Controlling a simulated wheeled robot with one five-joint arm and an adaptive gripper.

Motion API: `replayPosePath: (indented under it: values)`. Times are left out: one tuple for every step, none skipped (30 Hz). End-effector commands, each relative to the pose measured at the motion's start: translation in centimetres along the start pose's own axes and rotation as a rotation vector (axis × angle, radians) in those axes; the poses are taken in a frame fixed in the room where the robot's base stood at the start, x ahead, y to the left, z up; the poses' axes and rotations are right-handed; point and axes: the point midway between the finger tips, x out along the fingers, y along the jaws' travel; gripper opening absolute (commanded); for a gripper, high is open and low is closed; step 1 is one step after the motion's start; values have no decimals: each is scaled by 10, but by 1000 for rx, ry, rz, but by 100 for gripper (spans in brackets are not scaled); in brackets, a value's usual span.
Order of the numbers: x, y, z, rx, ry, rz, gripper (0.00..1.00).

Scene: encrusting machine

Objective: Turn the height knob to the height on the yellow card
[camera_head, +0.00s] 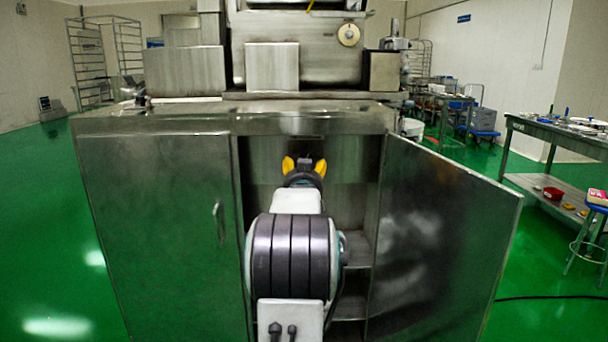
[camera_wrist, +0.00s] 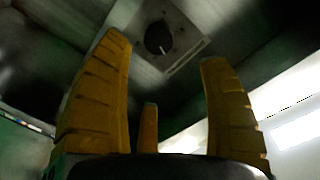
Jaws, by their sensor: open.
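A black round knob (camera_wrist: 158,38) with a pale mark sits on a grey square plate (camera_wrist: 180,30) in the wrist view, beyond my fingertips and between them. In the head view, a round cream dial (camera_head: 348,34) is on the upper front of the steel machine (camera_head: 300,45); I cannot tell whether either is the height knob. My gripper (camera_head: 303,167) has yellow fingers spread apart, empty, in front of the open cabinet bay. It also shows in the wrist view (camera_wrist: 165,90), apart from the knob. I cannot make out a yellow card.
The cabinet's right door (camera_head: 440,240) stands wide open beside my arm; its left door (camera_head: 155,230) is shut. Shelves show inside the bay. A steel table (camera_head: 560,140) and a stool (camera_head: 590,215) stand at the right.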

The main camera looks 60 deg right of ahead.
Motion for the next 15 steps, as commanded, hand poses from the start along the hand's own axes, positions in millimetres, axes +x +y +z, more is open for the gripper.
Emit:
replayPosePath:
  values:
    - [-3,0,0,0,0,0,70]
    - [-5,0,0,0,0,0,70]
    - [-6,0,0,0,0,0,70]
    - [-7,0,0,0,0,0,70]
    - [-8,0,0,0,0,0,70]
    - [-9,0,0,0,0,0,70]
    - [-9,0,0,0,-1,0,70]
    - [-10,0,0,0,-1,0,70]
    - [-10,0,0,0,-1,0,70]
    - [-10,0,0,0,-1,0,70]
    - [-10,0,0,0,-1,0,70]
    - [-10,0,0,0,-1,0,70]
    - [-10,0,0,0,-1,0,70]
    - [-10,0,0,0,0,0,70]
    - [-10,0,0,0,0,0,70]
